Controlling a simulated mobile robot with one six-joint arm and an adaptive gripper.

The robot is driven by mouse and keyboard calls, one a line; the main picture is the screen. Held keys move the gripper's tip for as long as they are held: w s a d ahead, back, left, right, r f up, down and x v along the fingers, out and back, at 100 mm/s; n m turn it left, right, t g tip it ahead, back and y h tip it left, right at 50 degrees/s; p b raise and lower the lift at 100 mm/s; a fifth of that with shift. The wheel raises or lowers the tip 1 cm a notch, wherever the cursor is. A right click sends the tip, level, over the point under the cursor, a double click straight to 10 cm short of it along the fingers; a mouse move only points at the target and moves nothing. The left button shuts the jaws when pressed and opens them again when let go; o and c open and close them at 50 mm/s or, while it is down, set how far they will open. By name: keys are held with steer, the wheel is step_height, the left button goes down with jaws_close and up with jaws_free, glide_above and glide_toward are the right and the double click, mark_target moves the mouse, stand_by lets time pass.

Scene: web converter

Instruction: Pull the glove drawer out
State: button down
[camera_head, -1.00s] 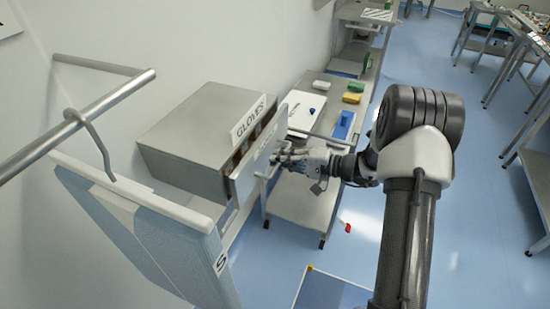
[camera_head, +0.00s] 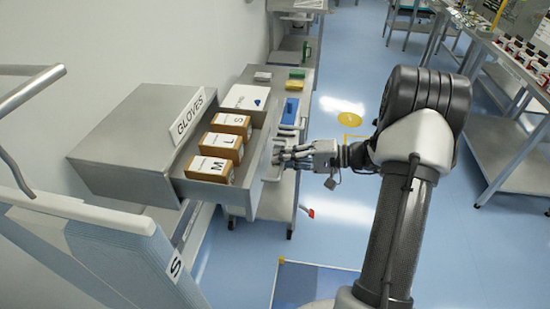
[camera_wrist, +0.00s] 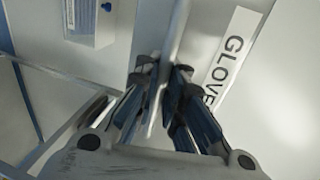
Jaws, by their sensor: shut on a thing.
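The grey metal glove cabinet (camera_head: 125,130) stands by the wall under a GLOVES label (camera_head: 187,114), which also shows in the wrist view (camera_wrist: 231,52). Its drawer (camera_head: 213,194) is pulled out. Inside lie brown boxes marked M (camera_head: 209,169), L (camera_head: 221,147) and S (camera_head: 231,124). My gripper (camera_head: 281,154) is at the drawer front, with its fingers closed there. In the wrist view, my gripper (camera_wrist: 160,80) closes on both sides of a narrow metal bar, the drawer handle. The fingers hide part of the handle.
A bench behind the drawer holds a white box (camera_head: 246,97), a blue item (camera_head: 290,111), a yellow block (camera_head: 294,85) and a green block (camera_head: 297,74). A rack (camera_head: 75,212) stands at the lower left. Blue floor (camera_head: 335,225) is open right of the drawer.

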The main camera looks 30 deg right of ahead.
steer(key=shift+r, duration=0.1)
steer(key=c, duration=1.7)
jaws_free()
steer(key=v, duration=1.2)
